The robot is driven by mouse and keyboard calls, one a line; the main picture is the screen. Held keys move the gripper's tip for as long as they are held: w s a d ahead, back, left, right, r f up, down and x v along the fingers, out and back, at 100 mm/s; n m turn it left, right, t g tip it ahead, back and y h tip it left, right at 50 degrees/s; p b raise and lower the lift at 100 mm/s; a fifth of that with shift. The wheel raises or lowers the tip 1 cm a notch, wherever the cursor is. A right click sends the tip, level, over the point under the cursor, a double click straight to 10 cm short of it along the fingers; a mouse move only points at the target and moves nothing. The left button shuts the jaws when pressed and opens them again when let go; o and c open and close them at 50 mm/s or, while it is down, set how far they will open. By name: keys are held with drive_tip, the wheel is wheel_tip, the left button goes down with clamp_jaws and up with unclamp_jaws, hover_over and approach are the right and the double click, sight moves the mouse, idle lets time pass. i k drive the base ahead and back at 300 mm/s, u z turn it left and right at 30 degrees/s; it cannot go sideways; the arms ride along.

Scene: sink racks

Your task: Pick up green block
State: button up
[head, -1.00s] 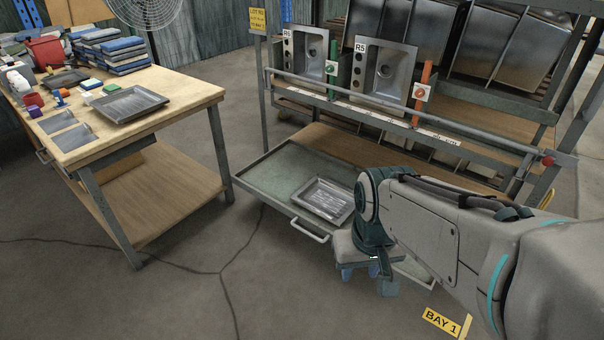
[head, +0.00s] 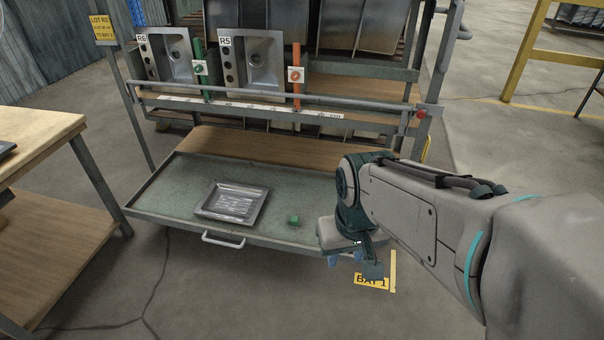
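A small green block (head: 294,221) lies on the green pull-out shelf (head: 172,192) of the rack, near its front edge and right of a metal tray. My gripper (head: 345,262) hangs at the end of my arm, in front of the shelf and to the right of the block, apart from it. Its blue fingertips point down and are small and partly hidden by the wrist, so I cannot tell whether they are open or shut. I see nothing held in it.
The metal tray (head: 233,203) sits left of the block. A shelf handle (head: 223,239) sticks out in front. Sinks (head: 250,62) stand on the rack above, behind a rail (head: 270,107). A wooden table (head: 36,138) is at the left.

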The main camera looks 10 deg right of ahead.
sight(294, 220)
drive_tip(key=u, duration=0.1)
drive_tip(key=i, duration=1.25)
drive_tip(key=z, duration=0.55)
